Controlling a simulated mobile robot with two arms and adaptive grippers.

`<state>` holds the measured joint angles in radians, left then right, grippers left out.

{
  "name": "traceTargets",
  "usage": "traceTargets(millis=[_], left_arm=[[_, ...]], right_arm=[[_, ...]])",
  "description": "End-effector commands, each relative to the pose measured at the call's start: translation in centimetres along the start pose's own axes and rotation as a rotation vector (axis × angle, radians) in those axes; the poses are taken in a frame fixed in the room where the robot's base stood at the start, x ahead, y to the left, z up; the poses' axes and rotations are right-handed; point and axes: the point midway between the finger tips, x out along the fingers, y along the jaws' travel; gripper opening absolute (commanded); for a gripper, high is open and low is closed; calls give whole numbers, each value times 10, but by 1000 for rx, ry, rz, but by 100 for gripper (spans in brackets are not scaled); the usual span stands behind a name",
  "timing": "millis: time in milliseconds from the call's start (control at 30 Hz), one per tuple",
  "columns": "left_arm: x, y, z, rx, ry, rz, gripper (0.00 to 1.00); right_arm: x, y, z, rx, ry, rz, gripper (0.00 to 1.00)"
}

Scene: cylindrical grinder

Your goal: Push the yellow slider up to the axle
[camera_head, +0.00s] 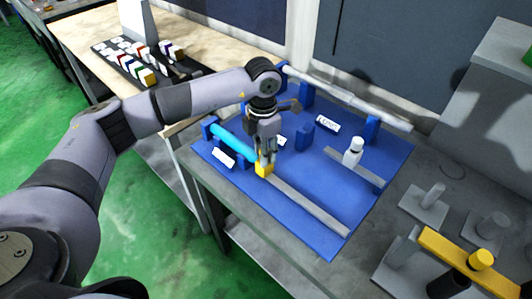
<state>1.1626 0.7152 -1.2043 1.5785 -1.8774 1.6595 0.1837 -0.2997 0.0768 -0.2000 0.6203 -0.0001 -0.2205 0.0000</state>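The yellow slider (264,171) is a small block at the left end of a long grey rail (312,208) on a blue board (330,240). A cyan rod (232,141) lies left of it, its near end close to the slider; whether they touch is unclear. A long light-grey rod (345,97) rests on blue supports along the back; I cannot tell which rod is the axle. My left gripper (265,160) points down with its fingertips at the slider's top. Whether it grips the slider is too small to tell. My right gripper is out of view.
A white-topped piece (353,150) stands on a shorter grey rail (355,166) at the right. Blue blocks (303,134) stand on the board. A yellow bar (470,262) and grey pegged pieces (424,205) are at the right. A wooden table (85,38) holds a rack of coloured blocks.

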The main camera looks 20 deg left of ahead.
Motion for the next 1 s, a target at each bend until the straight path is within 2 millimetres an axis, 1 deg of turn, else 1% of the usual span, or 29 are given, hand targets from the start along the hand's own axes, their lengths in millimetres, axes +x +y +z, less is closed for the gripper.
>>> traceTargets(millis=[33,233,433,500,567,667,733,1000], left_arm=[[-1,2,0,-4,0,4,32],[0,1,0,-2,0,1,44],[0,0,0,0,0,-1,44],[0,0,0,0,0,-1,44],[-3,0,0,0,-1,-1,44],[-14,0,1,0,-3,0,44],[-26,0,1,0,-4,1,44],[-84,1,0,-1,-3,2,44]], right_arm=[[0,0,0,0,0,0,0],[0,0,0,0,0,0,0],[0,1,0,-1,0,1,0],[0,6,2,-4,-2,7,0],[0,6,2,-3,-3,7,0],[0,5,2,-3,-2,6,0],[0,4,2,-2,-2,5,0],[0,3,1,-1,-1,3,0]])
